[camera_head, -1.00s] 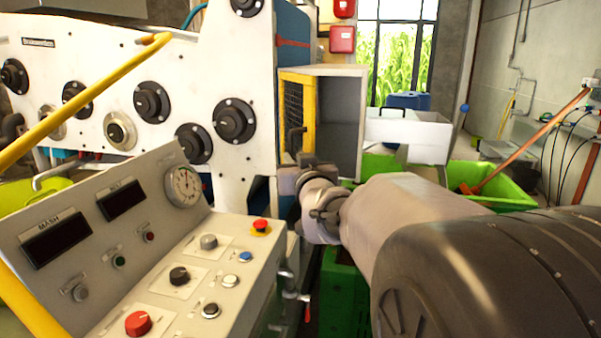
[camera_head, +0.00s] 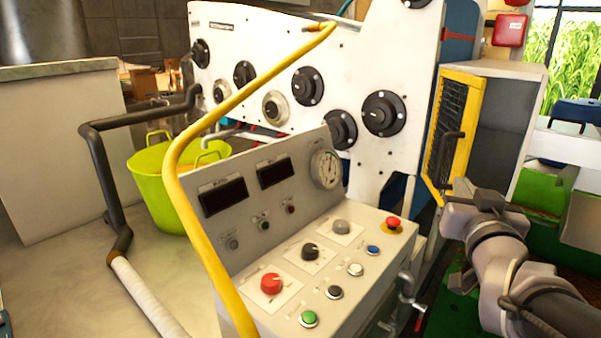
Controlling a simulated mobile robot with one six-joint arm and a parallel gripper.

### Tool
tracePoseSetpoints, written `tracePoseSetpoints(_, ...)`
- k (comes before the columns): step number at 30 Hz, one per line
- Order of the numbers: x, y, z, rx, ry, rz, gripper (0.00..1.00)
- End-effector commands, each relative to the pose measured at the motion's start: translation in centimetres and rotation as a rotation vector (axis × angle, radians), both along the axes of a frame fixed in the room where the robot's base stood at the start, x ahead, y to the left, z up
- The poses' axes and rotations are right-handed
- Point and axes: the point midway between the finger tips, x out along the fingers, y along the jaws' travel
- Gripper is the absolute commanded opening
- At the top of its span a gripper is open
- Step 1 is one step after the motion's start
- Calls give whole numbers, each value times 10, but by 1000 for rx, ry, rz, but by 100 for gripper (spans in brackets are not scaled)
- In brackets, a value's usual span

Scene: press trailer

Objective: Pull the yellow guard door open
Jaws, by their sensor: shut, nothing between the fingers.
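The yellow guard door (camera_head: 477,110) has a yellow frame, dark mesh and a black bar handle (camera_head: 449,152). It stands at an angle at the left of a grey box-like housing (camera_head: 538,95), at the right of the view. The housing's grey inside shows to the right of the door, so the door is at least partly open. My gripper (camera_head: 470,192) is shut and empty, just below and right of the handle, close to the door's lower edge. I cannot tell whether it touches the door.
A control panel (camera_head: 345,238) with buttons and a gauge stands left of my arm. A yellow rail (camera_head: 181,190) crosses in front. A lime tub (camera_head: 165,190) stands on the floor at left. Green crates and a white box (camera_head: 560,145) are at right.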

Motion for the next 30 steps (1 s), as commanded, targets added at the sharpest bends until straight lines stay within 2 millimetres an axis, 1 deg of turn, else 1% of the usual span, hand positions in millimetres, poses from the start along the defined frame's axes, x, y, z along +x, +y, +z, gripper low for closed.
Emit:
tracePoseSetpoints(1,7,-15,8,53,-20,-2,0)
tracePoseSetpoints(2,13,-26,11,103,-43,3,0)
tracePoseSetpoints(3,20,-42,13,187,-77,17,0)
tracePoseSetpoints(5,30,-68,12,333,-129,51,0)
tracePoseSetpoints(6,34,-84,9,441,-159,78,0)
tracePoseSetpoints(8,37,-105,-1,615,-192,125,0)
tracePoseSetpoints(9,35,-118,-10,737,-209,156,0)
tracePoseSetpoints(12,25,-141,-35,1039,-230,228,0)
tracePoseSetpoints(15,10,-153,-57,1287,-230,280,0)
tracePoseSetpoints(16,6,-155,-62,1344,-228,291,0)
tracePoseSetpoints(18,-1,-157,-72,1441,-222,307,0)
tracePoseSetpoints(21,-3,-157,-79,1499,-217,320,0)
tracePoseSetpoints(23,3,-156,-81,1505,-216,321,0)
tracePoseSetpoints(26,21,-154,-82,1502,-216,323,0)
tracePoseSetpoints(30,52,-153,-82,1500,-217,324,0)
